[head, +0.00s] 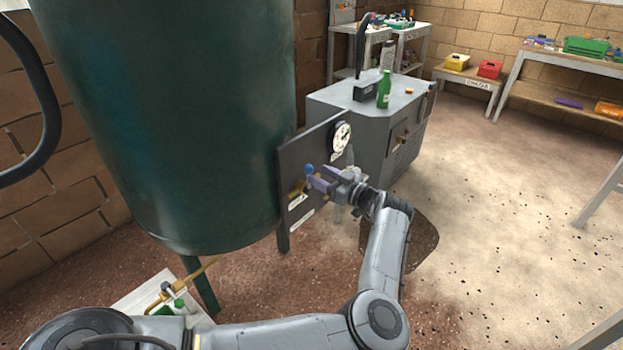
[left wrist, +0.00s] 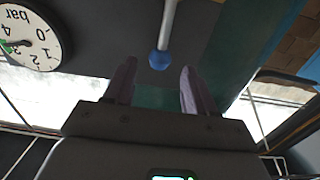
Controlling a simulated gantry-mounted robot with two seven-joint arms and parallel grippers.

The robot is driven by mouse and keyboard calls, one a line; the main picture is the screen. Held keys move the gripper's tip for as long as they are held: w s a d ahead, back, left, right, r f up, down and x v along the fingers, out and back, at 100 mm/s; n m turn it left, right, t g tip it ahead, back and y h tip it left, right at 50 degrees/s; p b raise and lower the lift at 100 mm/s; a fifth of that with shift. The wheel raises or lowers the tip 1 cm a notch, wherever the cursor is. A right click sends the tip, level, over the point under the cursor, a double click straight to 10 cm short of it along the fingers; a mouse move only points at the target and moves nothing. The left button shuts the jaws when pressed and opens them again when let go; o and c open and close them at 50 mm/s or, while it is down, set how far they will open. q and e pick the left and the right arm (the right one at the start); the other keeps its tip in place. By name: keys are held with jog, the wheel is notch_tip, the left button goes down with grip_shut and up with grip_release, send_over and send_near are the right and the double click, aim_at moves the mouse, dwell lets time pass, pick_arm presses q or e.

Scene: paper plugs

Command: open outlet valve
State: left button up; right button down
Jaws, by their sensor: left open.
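A lever with a blue ball knob (head: 309,169) stands at the dark panel (head: 297,160) beside the green tank, above a brass fitting (head: 296,191). In the left wrist view the blue knob (left wrist: 159,60) sits at the end of a pale rod, between the fingertips from side to side and just beyond them. My left gripper (head: 318,178) is open at the panel, and its two purplish fingers (left wrist: 157,76) hold nothing. Contact with the knob cannot be made out. My right gripper is not in view.
A round gauge (head: 340,137) is on the panel; it also shows in the left wrist view (left wrist: 30,38). The green tank (head: 180,120) stands left. A grey cabinet (head: 375,105) with a green bottle (head: 384,90) stands behind. A brass pipe (head: 190,272) runs low. Floor at right is clear.

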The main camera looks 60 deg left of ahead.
pick_arm(q)
jog(key=shift+p+x, duration=0.45)
jog(key=shift+x, duration=1.5)
jog(key=c, duration=0.7)
jog(key=shift+c, duration=0.2)
